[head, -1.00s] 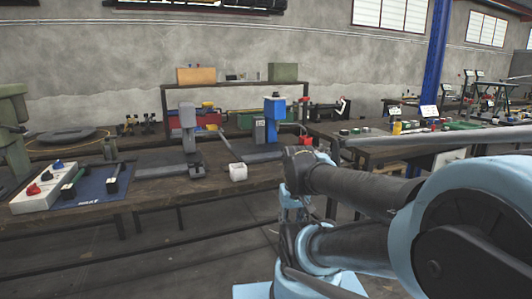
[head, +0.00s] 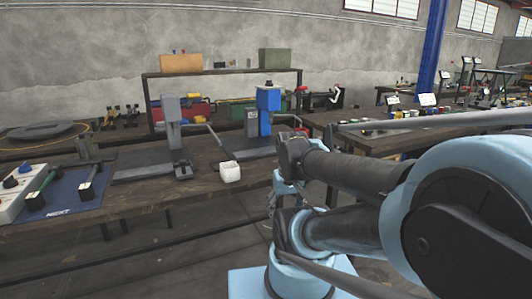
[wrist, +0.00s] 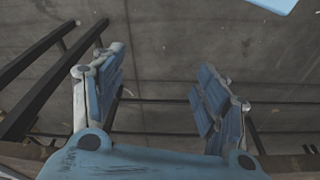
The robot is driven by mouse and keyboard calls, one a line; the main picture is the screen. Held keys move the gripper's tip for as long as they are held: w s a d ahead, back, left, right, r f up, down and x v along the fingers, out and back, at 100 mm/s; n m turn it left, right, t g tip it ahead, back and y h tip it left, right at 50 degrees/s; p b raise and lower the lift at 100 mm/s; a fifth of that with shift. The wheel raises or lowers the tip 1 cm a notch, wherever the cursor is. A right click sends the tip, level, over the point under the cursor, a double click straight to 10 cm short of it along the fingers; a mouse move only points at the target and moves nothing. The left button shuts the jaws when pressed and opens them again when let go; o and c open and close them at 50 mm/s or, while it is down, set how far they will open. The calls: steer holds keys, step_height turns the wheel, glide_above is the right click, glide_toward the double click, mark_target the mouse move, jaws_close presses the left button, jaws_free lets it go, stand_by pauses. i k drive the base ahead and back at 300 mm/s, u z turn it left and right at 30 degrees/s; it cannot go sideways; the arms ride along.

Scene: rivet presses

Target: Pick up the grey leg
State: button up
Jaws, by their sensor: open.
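No piece is clearly recognisable as the grey leg. A dark grey bar-like part (head: 94,182) lies on the right side of a blue mat (head: 66,203) on the bench at the left, and it may be the leg. A green and dark part (head: 42,192) lies beside it on the same mat. My gripper (wrist: 160,96) is open and empty in the wrist view, with its blue fingers wide apart above the bare floor. It is away from the mat and its parts.
A grey press (head: 173,120) and a blue press (head: 268,112) stand on the bench (head: 150,191), with a small white box (head: 230,172) near its front edge. A pale control box (head: 10,203) is at the far left. The floor (head: 150,265) before the bench is clear.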

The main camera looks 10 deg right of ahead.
mark_target(85, 192)
steer(key=u, duration=1.55)
steer(key=k, duration=0.5)
steer(key=z, duration=0.4)
steer(key=i, duration=0.9)
